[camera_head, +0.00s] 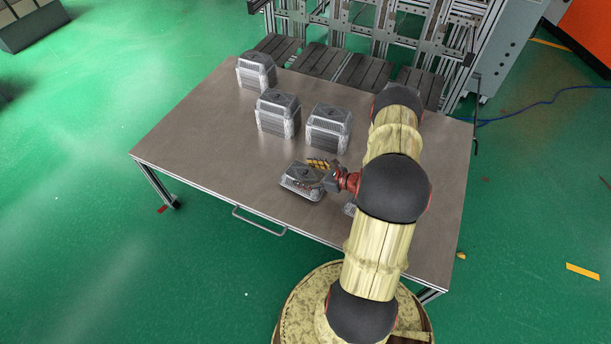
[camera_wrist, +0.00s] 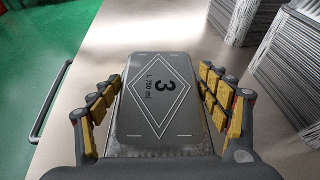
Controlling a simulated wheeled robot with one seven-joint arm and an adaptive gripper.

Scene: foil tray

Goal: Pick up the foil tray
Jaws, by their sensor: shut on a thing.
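The foil tray (camera_head: 302,181) is a low silver container near the front middle of the table in the head view. In the wrist view the foil tray (camera_wrist: 160,85) shows its grey lid with a diamond outline, a "3" and "L 750 ml". My gripper (camera_head: 322,172) comes to it from the right in the head view. In the wrist view its yellow-padded fingers (camera_wrist: 162,98) lie along both long sides of the tray and are shut on it. The tray's underside is hidden, so I cannot tell whether it touches the table.
Several taller stacks of foil trays stand behind, such as the nearest one (camera_head: 329,128), another (camera_head: 278,114) and one at the far left (camera_head: 257,71). Another silver item (camera_head: 350,209) is partly hidden by my arm. The table's left part (camera_head: 190,140) is clear. A handle (camera_head: 258,221) runs along the front edge.

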